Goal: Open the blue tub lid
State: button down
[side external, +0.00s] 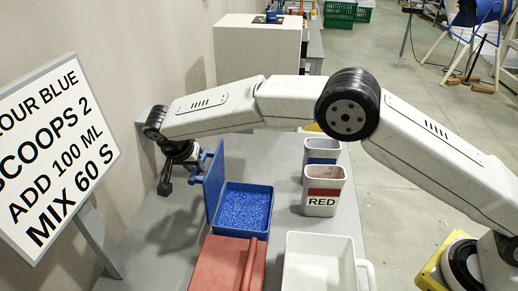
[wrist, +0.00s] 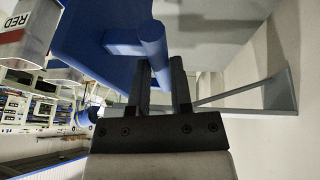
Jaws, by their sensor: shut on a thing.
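The blue tub (side external: 240,234) stands on the grey bench, full of blue granules (side external: 243,208), its top uncovered in the side view. Its blue lid (side external: 213,182) stands about upright along the tub's left edge. In the wrist view the lid (wrist: 95,40) fills the upper left, with its blue handle (wrist: 150,35) sticking out. My gripper (wrist: 160,70) is shut on the handle, one dark finger on each side of it. In the side view my wrist is left of the lid, and the fingertips are hard to make out there.
A red lid with a raised handle (side external: 217,262) lies in front of the blue tub. A white container (side external: 320,262) stands right of it. A cup labelled RED (side external: 322,190) and a blue-banded cup (side external: 320,151) stand behind. A sign board (side external: 60,150) stands at left near the wall.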

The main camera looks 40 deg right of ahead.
jog(key=shift+w+a+f, duration=0.35)
jog(key=shift+w+a, duration=0.45)
jog(key=shift+a, duration=0.05)
jog(key=c, duration=0.5)
grip_release()
jog(key=shift+c, duration=0.2)
jog(key=shift+r, duration=0.1)
jog(key=v, duration=0.7)
jog(key=shift+r, duration=0.25)
jog(key=shift+s, duration=0.15)
